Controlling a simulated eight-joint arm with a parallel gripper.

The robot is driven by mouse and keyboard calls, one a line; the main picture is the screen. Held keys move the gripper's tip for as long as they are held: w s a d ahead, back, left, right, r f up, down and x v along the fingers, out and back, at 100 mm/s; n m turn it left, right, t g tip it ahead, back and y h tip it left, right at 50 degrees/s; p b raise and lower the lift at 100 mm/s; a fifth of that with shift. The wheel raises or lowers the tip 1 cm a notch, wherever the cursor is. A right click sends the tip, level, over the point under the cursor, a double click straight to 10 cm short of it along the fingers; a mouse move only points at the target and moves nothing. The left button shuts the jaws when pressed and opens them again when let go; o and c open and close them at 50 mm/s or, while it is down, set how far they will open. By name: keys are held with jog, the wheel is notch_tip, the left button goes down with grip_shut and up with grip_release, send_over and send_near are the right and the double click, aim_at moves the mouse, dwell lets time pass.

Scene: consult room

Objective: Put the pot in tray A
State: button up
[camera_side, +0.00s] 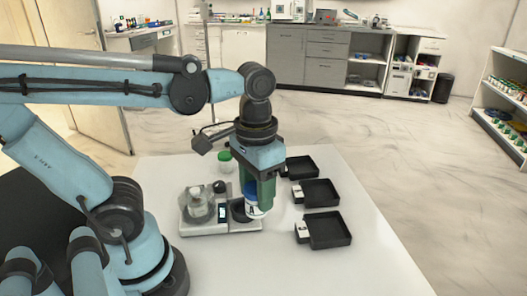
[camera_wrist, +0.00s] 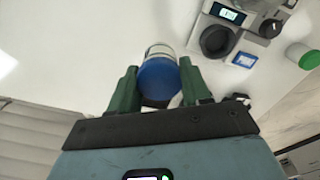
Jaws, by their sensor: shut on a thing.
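The pot is a small jar with a blue lid (camera_wrist: 158,80) and a pale body. My gripper (camera_wrist: 159,74) is shut on it, with one green finger on each side of the lid. In the side view the pot (camera_side: 252,209) shows below the green fingers of my gripper (camera_side: 259,190), beside the right end of a white instrument; a dark mark shows on its white label. Whether its base touches anything is unclear. Three black trays stand in a row to the right: a far one (camera_side: 300,167), a middle one (camera_side: 320,192) and a near one (camera_side: 326,231). Their card letters are too small to read.
The white instrument (camera_side: 188,229) carries a clear bottle (camera_side: 198,206) and a dark round well (camera_wrist: 216,40). A green-lidded jar (camera_side: 225,161) stands behind it. A blue label (camera_wrist: 243,59) lies near the well. The white table (camera_side: 370,260) is clear around the near tray.

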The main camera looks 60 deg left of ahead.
jog(key=w+a+r, duration=0.1)
jog(key=w, duration=0.5)
jog(key=w+a+r, duration=0.2)
jog(key=w, duration=0.4)
send_near(300, 170)
jog(key=shift+w+n, duration=0.1)
jog(key=shift+n, duration=0.3)
jog(key=shift+f, duration=2.05)
jog(key=shift+f, duration=0.15)
jog(key=o, duration=1.1)
